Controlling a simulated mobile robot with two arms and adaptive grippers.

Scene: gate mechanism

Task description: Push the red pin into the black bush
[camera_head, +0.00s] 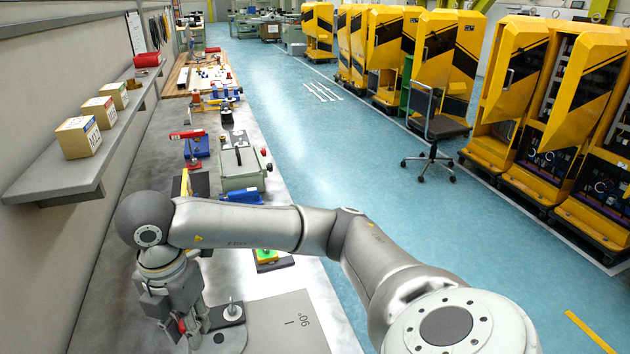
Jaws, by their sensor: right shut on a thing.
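My right arm comes in from the right, bends at the left and points down over the bench. My right gripper (182,322) is shut on the red pin (182,326), of which only a small red part shows between the fingers. I cannot tell whether the pin touches anything below. My left gripper is not in view.
A grey flat board (285,325) marked 90° lies right of the plate. Further back on the bench stand a green-grey box (241,170), a blue block with a red clamp (197,147) and other fixtures. A wall shelf (60,165) with small boxes runs along the left.

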